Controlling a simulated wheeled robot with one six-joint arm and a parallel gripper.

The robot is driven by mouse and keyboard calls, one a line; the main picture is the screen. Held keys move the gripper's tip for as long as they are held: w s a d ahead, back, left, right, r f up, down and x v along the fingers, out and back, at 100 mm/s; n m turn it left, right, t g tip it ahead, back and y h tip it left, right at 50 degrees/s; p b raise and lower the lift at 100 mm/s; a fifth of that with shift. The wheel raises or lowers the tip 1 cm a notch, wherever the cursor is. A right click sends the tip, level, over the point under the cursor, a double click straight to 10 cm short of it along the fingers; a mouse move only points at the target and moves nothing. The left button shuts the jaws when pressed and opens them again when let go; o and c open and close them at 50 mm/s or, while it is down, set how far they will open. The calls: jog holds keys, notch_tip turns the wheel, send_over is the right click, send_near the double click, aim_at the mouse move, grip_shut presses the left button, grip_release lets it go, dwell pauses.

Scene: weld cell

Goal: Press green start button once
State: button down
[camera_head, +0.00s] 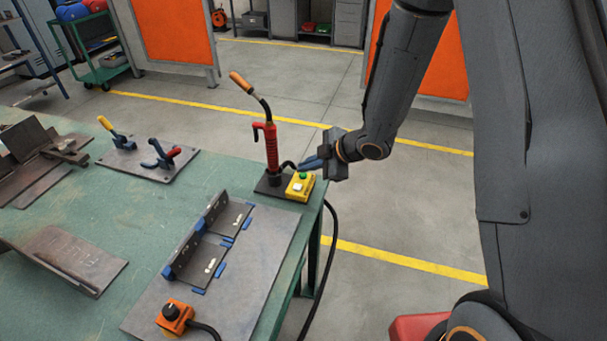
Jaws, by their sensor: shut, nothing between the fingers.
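A small yellow control box (307,190) sits near the right edge of the green table. It has a green button (303,175) on its far part and a pale, whitish button (297,187) nearer the camera. My gripper (301,166) reaches in from the right with its blue fingers shut and empty. In the picture the fingertips lie just above the green button. From this one view I cannot tell the gap between them, or whether they touch.
A red welding torch (271,147) stands upright on a dark base left of the box. A black cable (333,225) hangs off the table edge. An angled bracket (206,243) and an orange knob box (174,318) sit on a grey plate (262,262). Clamps (160,155) stand farther left.

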jog(key=shift+f+b, duration=0.3)
jog(key=shift+f, duration=0.15)
dwell(0.4)
jog(key=shift+r, duration=0.1)
jog(key=shift+r+p, duration=0.8)
jog(key=shift+p, duration=0.05)
jog(key=shift+r, duration=0.15)
notch_tip(320, 180, up, 5)
jog(key=p, duration=0.4)
dwell(0.6)
